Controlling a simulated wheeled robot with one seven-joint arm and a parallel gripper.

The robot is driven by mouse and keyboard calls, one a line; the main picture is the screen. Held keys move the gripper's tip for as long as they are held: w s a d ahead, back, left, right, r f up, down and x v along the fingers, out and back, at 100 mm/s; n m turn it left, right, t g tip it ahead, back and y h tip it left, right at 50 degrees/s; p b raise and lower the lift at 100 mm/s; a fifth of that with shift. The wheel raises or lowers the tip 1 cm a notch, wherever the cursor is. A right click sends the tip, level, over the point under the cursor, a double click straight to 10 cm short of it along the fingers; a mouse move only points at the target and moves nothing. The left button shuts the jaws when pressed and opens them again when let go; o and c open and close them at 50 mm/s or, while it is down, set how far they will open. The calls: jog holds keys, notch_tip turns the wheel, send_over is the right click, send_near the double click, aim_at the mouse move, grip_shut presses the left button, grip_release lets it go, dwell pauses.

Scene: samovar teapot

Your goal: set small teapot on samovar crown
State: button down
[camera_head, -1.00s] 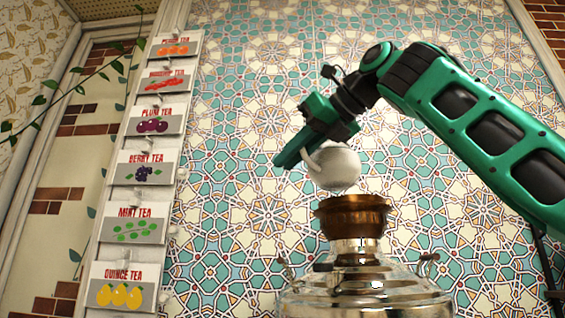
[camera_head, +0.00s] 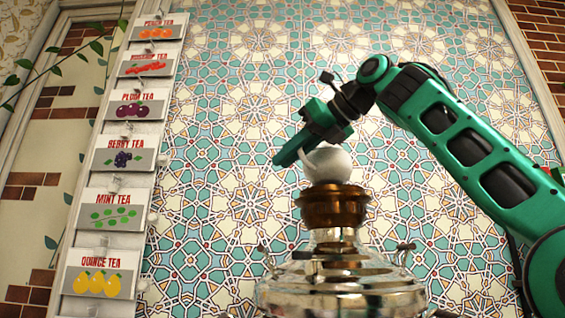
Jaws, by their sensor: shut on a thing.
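The small white teapot (camera_head: 330,165) is in the head view, right at the copper crown (camera_head: 333,206) on top of the silver samovar (camera_head: 342,284). Its lower part meets or sits just inside the crown's rim; I cannot tell whether it bears on it. The teapot looks upright. My green gripper (camera_head: 299,158) comes in from the upper right and is shut on the teapot's handle at its left side. The fingertips partly cover the handle.
A board of tea cards (camera_head: 120,160) hangs at the left. A patterned tile wall (camera_head: 230,120) stands behind the samovar. The samovar's side knobs (camera_head: 405,248) stick out at its shoulder. The space left of the samovar looks free.

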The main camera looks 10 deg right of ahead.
jog(key=shift+w+d+f, duration=0.25)
jog(key=shift+w+d, duration=0.15)
jog(key=shift+d, duration=0.05)
jog(key=shift+f, duration=0.4)
dwell(0.3)
jog(key=shift+a, duration=0.1)
dwell(0.5)
jog(key=c, duration=1.6)
grip_release()
jog(key=shift+c, duration=0.2)
jog(key=v, duration=1)
jog(key=shift+s+r, duration=0.15)
jog(key=shift+r, duration=0.1)
